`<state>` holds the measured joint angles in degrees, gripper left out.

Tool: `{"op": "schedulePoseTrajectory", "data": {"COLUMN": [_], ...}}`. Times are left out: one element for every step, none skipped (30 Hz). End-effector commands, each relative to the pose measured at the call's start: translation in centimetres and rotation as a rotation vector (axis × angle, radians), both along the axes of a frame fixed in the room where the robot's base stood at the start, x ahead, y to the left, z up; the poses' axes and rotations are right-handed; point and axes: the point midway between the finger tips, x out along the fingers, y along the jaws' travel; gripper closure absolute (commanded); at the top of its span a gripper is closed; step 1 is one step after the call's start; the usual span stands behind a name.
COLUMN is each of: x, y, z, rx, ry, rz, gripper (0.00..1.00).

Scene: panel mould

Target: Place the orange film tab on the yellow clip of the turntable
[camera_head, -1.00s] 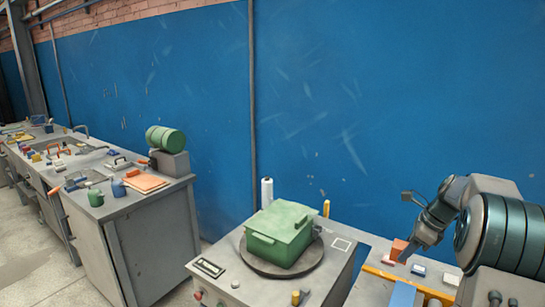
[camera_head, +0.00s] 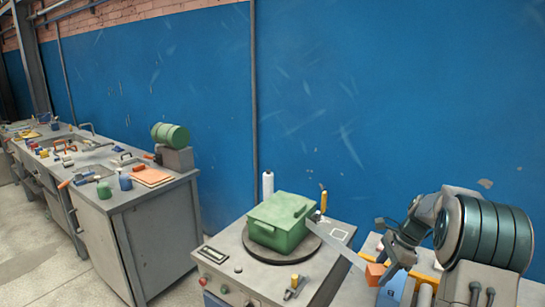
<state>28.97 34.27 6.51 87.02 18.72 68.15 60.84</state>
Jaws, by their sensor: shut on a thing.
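My gripper (camera_head: 383,262) is at the right, shut on the orange film tab (camera_head: 375,274), a small orange block at its fingertips. A pale, thin strip (camera_head: 345,254) runs from beside the tab up and left toward the turntable. The round dark turntable (camera_head: 262,253) sits on the grey bench and bears a green lidded box (camera_head: 281,225). A small upright yellow piece (camera_head: 324,201) stands behind the turntable's right side. Another yellow piece (camera_head: 295,281) is at the bench's front. I cannot tell which one is the clip. My gripper is right of and apart from both.
A white cylinder (camera_head: 268,186) stands behind the green box. A blue-and-white item (camera_head: 393,283) and a yellow bar (camera_head: 424,277) lie near my gripper. A long workbench (camera_head: 150,200) with tools and a green drum (camera_head: 170,134) is at the left. The blue wall closes off the back.

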Motion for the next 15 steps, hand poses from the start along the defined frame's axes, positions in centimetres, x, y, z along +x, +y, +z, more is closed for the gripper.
{"op": "schedulePoseTrajectory", "data": {"x": [-0.2,-0.4,-0.7,-0.9,-1.2,-1.6,-2.0,-2.3,-2.8,-3.2,-3.6,-4.2,-4.6,-4.9,-5.5], "y": [1.2,2.0,3.0,3.8,4.6,5.6,6.4,7.2,8.1,8.9,9.6,10.4,11.0,11.5,12.2], "z": [-1.1,-1.9,-2.9,-3.6,-4.4,-5.4,-6.1,-6.8,-7.7,-8.4,-9.1,-9.9,-10.4,-11.0,-11.6], "rx": [0.003,0.003,0.004,0.004,0.004,0.005,0.004,0.005,0.005,0.005,0.005,0.003,0.003,0.003,0.002], "ry": [0.006,0.007,0.007,0.008,0.007,0.008,0.008,0.008,0.008,0.009,0.008,0.008,0.007,0.007,0.007], "rz": [0.084,0.149,0.236,0.307,0.379,0.476,0.552,0.625,0.727,0.801,0.875,0.969,1.037,1.102,1.181], "gripper": [0.82,0.82,0.82,0.82,0.82,0.82,0.82,0.82,0.82,0.82,0.82,0.82,0.82,0.82,0.82]}}
